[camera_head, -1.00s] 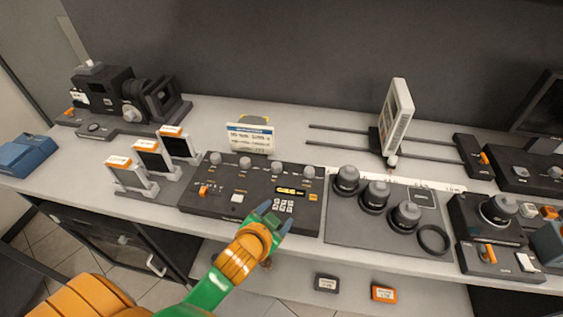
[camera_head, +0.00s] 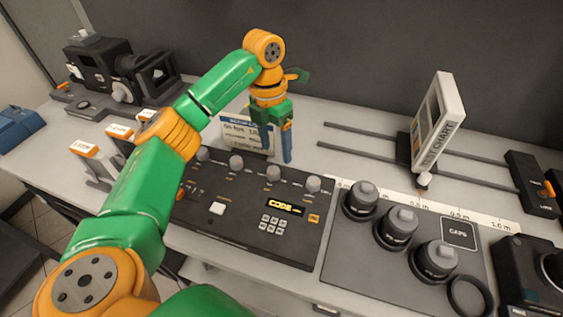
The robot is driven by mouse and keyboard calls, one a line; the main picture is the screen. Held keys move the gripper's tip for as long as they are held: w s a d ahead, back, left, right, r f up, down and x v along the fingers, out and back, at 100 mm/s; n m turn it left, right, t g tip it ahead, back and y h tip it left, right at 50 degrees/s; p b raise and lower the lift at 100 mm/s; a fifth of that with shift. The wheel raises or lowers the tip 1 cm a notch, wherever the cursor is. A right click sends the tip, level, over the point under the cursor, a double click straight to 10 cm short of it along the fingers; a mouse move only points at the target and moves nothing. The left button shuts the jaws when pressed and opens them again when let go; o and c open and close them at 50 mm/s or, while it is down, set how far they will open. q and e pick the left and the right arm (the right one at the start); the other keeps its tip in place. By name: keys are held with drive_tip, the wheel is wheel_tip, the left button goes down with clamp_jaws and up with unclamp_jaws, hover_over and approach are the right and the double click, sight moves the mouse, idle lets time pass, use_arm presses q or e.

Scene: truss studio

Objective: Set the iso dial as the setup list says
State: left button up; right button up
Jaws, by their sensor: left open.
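The dark control console (camera_head: 232,188) stands on the counter. Along its back edge is a row of grey knobs, among them a left one (camera_head: 236,162), a middle one (camera_head: 273,173) and a right one (camera_head: 313,184). Their labels are too small to read, so I cannot tell which is the iso dial. A white card with a blue header (camera_head: 240,132), perhaps the setup list, stands behind the console; my gripper covers its right part, and its lines are not clearly legible. My left gripper (camera_head: 276,145) is open, pointing down above the console's back edge, apart from the knobs.
A camera rig (camera_head: 120,75) is at the back left. Small framed panels (camera_head: 100,165) stand left of the console, partly behind my arm.

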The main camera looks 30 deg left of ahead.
sight(272, 170)
use_arm(q)
drive_tip(key=shift+s+a+f+p, duration=0.35)
drive_tip(key=shift+s+a+f, duration=0.1)
drive_tip(key=shift+s+f, duration=0.25)
drive_tip(key=f, duration=0.2)
drive_tip(key=f+p, duration=0.1)
drive_tip(key=f, duration=0.1)
drive_tip(key=shift+d+f, duration=0.1)
drive_tip(key=shift+d, duration=0.15)
drive_tip(key=shift+w+f, duration=0.1)
drive_tip(key=shift+f, duration=0.3)
drive_tip(key=shift+c, duration=1.1)
clamp_jaws()
